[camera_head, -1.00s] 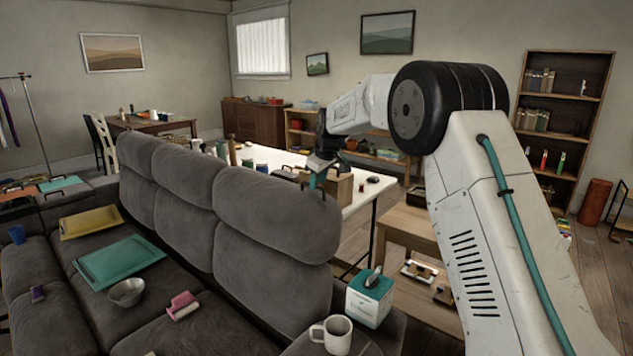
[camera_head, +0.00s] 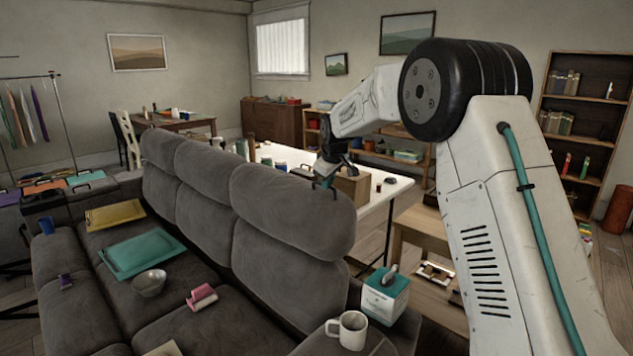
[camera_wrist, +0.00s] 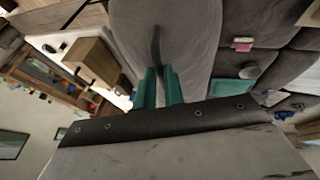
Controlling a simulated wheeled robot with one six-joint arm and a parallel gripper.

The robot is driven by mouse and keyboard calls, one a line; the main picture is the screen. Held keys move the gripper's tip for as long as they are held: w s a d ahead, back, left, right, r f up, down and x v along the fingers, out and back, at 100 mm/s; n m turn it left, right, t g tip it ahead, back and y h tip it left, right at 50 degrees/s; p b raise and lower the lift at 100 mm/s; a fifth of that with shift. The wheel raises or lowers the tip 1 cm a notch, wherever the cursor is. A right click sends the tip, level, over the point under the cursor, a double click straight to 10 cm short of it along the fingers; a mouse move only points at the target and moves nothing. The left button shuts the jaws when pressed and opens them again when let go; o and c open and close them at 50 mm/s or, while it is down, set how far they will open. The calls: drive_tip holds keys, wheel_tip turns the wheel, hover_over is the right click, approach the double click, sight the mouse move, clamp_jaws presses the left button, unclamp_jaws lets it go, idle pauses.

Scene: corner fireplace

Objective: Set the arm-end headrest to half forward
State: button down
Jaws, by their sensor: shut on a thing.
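The arm-end headrest (camera_head: 285,205) is the nearest of three grey padded headrests along the sofa back, close to the sofa arm. It stands roughly upright, and its exact tilt is hard to judge from here. My gripper (camera_head: 327,182) is at the top right edge of this headrest. In the wrist view, the teal fingers of my gripper (camera_wrist: 159,90) are closed around the lower end of a dark strap-like handle (camera_wrist: 156,45). The handle lies against the grey headrest cushion (camera_wrist: 190,40). The fingertips partly hide the grip.
A white table (camera_head: 375,190) with a wooden box (camera_head: 352,187) stands behind the sofa. A tissue box (camera_head: 385,296) and a white mug (camera_head: 348,330) sit on the near sofa arm. Trays, a bowl (camera_head: 150,282) and a pink roll (camera_head: 201,297) lie on the seats.

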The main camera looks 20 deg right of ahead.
drive_tip(key=s+a, duration=0.2)
drive_tip(key=a, duration=0.2)
drive_tip(key=shift+s+a+f, duration=0.15)
drive_tip(key=shift+s+f, duration=0.1)
drive_tip(key=shift+s, duration=0.15)
drive_tip(key=shift+s+a+f, duration=0.1)
drive_tip(key=shift+s+a, duration=0.1)
drive_tip(key=shift+a, duration=0.05)
drive_tip(key=c, duration=1.5)
unclamp_jaws()
drive_tip(key=shift+r, duration=0.3)
drive_tip(key=v, duration=0.7)
drive_tip(key=shift+s, duration=0.15)
